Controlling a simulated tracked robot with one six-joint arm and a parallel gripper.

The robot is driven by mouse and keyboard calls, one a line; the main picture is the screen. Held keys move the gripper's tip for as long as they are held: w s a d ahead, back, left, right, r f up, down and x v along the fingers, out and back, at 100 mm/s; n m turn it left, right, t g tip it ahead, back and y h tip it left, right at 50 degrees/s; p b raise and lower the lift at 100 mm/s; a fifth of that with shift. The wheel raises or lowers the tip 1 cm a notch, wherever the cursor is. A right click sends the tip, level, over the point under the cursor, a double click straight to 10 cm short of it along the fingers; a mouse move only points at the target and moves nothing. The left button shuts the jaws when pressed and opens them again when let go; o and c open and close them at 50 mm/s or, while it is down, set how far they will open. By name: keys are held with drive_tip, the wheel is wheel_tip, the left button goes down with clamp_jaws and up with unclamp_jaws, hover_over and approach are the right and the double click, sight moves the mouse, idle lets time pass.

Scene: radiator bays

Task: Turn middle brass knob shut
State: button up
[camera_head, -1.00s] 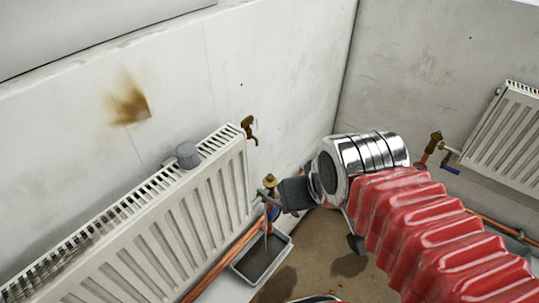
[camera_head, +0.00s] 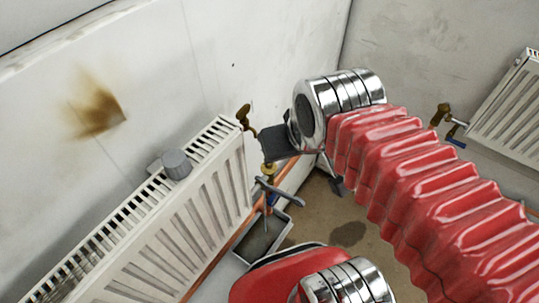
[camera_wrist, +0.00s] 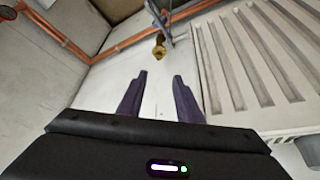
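I cannot tell for sure whether this knob is the middle one.
A brass tap (camera_head: 244,117) sticks out at the radiator's upper right corner. A grey tray (camera_head: 258,240) stands on the floor below the valve. A second radiator (camera_head: 507,112) with another brass valve (camera_head: 440,114) is at the right. Copper pipes (camera_wrist: 108,50) run along the wall.

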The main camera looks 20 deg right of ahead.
drive_tip(key=shift+o, duration=0.2)
drive_tip(key=shift+w, duration=0.1)
drive_tip(key=w+f+n+g, duration=0.1)
drive_tip(key=w+n, duration=0.4)
drive_tip(key=n, duration=0.7)
drive_tip(key=w+f+n+g, duration=0.2)
drive_tip(key=w+n+g, duration=0.2)
drive_tip(key=n, duration=0.9)
drive_tip(key=shift+w+d+f+g, duration=0.15)
drive_tip(key=shift+w+f+g, duration=0.15)
drive_tip(key=shift+w, duration=0.8)
wheel_tip(320, 180, down, 14)
drive_tip(key=shift+r, duration=0.1)
drive_tip(key=shift+c, duration=0.5)
